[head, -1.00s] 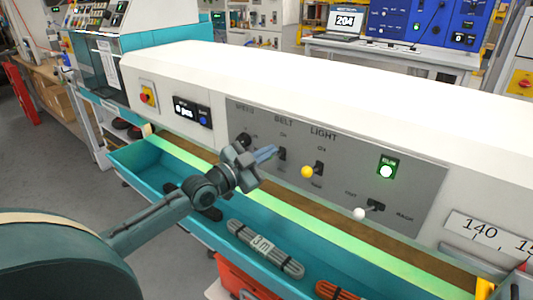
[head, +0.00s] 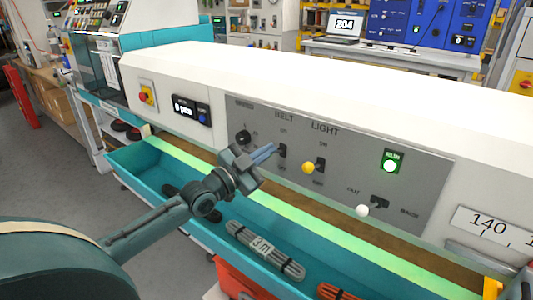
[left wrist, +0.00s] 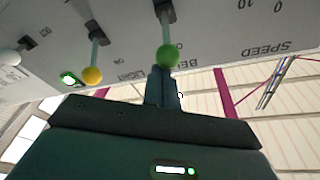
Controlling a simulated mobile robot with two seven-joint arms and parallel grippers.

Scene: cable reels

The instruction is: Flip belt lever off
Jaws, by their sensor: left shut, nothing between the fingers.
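The belt lever (head: 282,151) is on the grey panel under the word BELT. In the head view my left gripper covers its knob. In the left wrist view its green ball knob (left wrist: 167,55) sits just beyond the fingertips. My left gripper (head: 272,150) is shut and empty, its fingers (left wrist: 162,75) pointing at the knob. I cannot tell whether they touch it, or which way the lever is set. My right gripper is not in view.
The yellow-knobbed light lever (head: 308,167) is close to the right of the belt lever. A white-knobbed lever (head: 362,211) and a lit green RUN lamp (head: 391,161) are farther right. Below, a teal tray (head: 140,160) holds cable coils, including a grey one (head: 264,250).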

